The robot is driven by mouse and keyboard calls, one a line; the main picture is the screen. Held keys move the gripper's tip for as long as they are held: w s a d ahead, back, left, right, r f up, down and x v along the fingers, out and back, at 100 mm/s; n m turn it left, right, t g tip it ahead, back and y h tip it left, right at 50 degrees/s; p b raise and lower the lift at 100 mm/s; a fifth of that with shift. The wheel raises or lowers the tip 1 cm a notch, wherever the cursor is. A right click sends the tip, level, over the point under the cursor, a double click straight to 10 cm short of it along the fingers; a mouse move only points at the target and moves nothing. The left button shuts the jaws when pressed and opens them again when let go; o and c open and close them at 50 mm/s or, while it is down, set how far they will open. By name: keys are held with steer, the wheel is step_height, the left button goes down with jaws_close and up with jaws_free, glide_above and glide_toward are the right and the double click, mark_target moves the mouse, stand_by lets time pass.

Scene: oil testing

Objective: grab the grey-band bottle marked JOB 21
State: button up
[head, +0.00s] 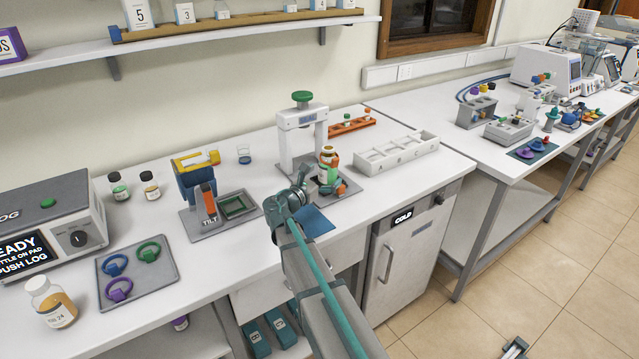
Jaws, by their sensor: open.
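No bottle's marking can be read as JOB 21. A clear bottle (52,303) with amber liquid and a pale cap stands at the front left; its small label seems to read JOB 24. My gripper (333,189) is open close to this bottle, partly hidden by my wrist; contact cannot be told.
The white press (301,117) rises behind my gripper. A tilt stand (200,185) is to its left and a white compartment rack (397,153) to its right. A grey tray (165,281) holds coloured rings. A shelf (190,40) hangs above.

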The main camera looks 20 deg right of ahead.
mark_target(322, 174)
steer(key=a+f+n, duration=0.1)
steer(key=w+a+f+t+y+b, duration=0.1)
steer(key=a+f+n, duration=0.1)
steer(key=shift+w+a+f+n+t, duration=0.1)
steer(key=shift+w+f+n+t, duration=0.2)
steer(key=shift+f, duration=0.05)
steer(key=shift+w+a+f+y, duration=0.1)
steer(key=shift+w+a+y, duration=0.1)
steer(key=shift+w+y, duration=0.1)
steer(key=shift+t, duration=0.3)
steer(key=p+x, duration=0.1)
steer(key=x, duration=0.4)
steer(key=shift+s+p+x, duration=0.25)
steer(key=shift+p+x, duration=0.8)
steer(key=shift+x, duration=1.7)
steer(key=shift+d+f, duration=0.1)
steer(key=shift+d, duration=0.1)
steer(key=shift+c, duration=0.2)
steer(key=c, duration=1.6)
